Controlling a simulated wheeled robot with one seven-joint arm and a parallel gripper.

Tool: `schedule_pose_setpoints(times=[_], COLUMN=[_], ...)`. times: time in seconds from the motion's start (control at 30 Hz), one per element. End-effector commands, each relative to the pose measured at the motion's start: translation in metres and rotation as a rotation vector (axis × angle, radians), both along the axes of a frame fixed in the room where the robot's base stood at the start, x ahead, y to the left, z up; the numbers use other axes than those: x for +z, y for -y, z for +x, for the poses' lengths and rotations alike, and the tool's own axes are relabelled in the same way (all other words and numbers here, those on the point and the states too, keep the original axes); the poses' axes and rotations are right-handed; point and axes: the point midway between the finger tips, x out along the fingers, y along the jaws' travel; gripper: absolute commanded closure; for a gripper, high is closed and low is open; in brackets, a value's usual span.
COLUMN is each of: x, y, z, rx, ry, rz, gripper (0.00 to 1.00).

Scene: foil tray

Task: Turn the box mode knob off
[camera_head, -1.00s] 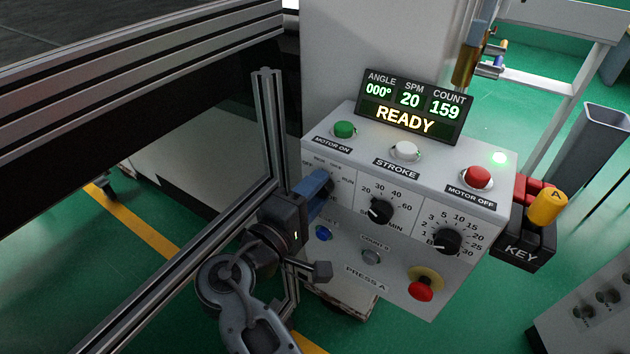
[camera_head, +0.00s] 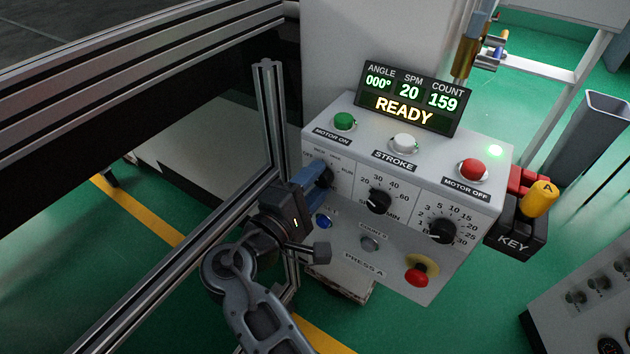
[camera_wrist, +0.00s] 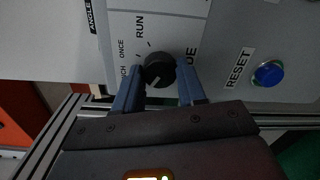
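The black mode knob (camera_wrist: 159,71) sits on the white control box (camera_head: 330,262), at the left of its front face. In the wrist view, my gripper (camera_wrist: 160,76) has one blue finger on each side of the knob, close against it. A pale mark on the knob points to the lower left of that view, though it is small. The labels RUN, ONCE and part of INCH show; the left finger covers the area below them. In the head view, my gripper (camera_head: 324,174) hides most of the knob.
Two more black knobs, the speed knob (camera_head: 378,201) and another (camera_head: 442,231), are to the right. A blue reset button (camera_wrist: 268,73) and a red stop button (camera_head: 418,276) are lower. An aluminium post (camera_head: 268,120) stands close to my gripper's left. The display (camera_head: 408,97) reads READY.

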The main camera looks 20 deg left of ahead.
Motion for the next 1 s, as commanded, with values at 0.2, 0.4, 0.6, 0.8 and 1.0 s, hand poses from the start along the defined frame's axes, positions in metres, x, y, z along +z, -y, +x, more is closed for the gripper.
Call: schedule_pose_setpoints(times=[0.2,0.4,0.6,0.8,1.0], x=[-0.001,0.0,-0.001,-0.001,0.0], y=[0.0,0.0,-0.002,-0.009,-0.013], z=[0.0,0.0,-0.008,-0.039,-0.067], rx=[0.001,0.0,0.001,0.004,0.002], ry=[-0.001,-0.001,0.0,-0.001,-0.001], rz=[-0.001,0.0,0.001,0.001,0.0], gripper=[0.39,0.35,0.35,0.35,0.35])
